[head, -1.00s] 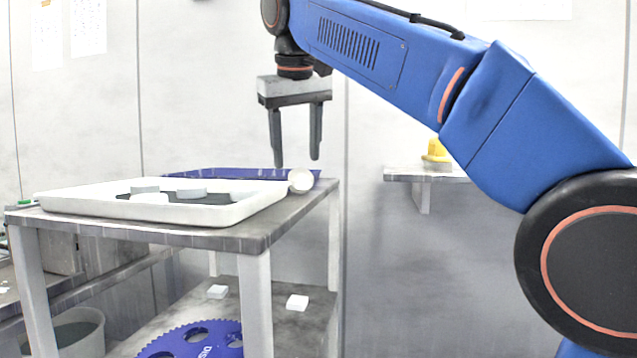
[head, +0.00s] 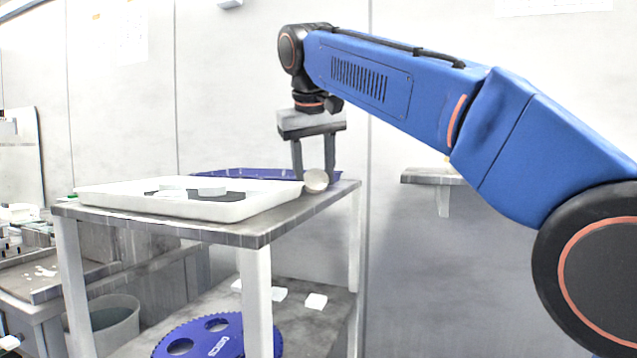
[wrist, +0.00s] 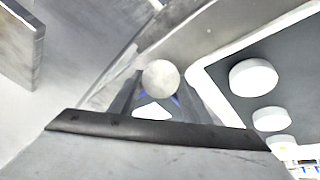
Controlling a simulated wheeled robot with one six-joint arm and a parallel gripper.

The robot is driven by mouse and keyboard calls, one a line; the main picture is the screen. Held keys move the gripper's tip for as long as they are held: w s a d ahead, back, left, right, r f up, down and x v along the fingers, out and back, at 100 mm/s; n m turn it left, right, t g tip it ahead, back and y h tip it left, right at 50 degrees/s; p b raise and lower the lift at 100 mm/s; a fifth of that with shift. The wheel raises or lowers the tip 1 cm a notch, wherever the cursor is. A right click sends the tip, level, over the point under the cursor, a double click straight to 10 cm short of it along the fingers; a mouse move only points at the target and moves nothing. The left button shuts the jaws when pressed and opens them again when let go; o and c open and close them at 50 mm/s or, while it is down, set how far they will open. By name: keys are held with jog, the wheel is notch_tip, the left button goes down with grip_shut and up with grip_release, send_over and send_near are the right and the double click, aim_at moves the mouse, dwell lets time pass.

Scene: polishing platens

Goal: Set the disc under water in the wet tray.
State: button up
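A pale round disc (head: 316,181) stands on edge at the right end of the bench top, beside the white tray. My gripper (head: 315,174) is pointing down over it, its two fingers apart on either side of the disc. In the wrist view the disc (wrist: 160,77) shows between the fingertips; I cannot tell whether they touch it. The white tray (head: 250,207) has a dark mat (head: 232,197) and several pale round pieces in it. A blue tray (head: 240,174) lies behind it. I cannot make out water in either tray.
The bench top (head: 225,227) has a bare strip along its front and right edges. A blue toothed plate (head: 228,340) and small white blocks (head: 316,301) are on the lower shelf. A wall shelf (head: 430,178) is at right, and a grey bucket (head: 115,327) at lower left.

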aim_at(314, 175)
grip_shut()
notch_tip(314, 175, up, 9)
jog(key=shift+r, duration=0.45)
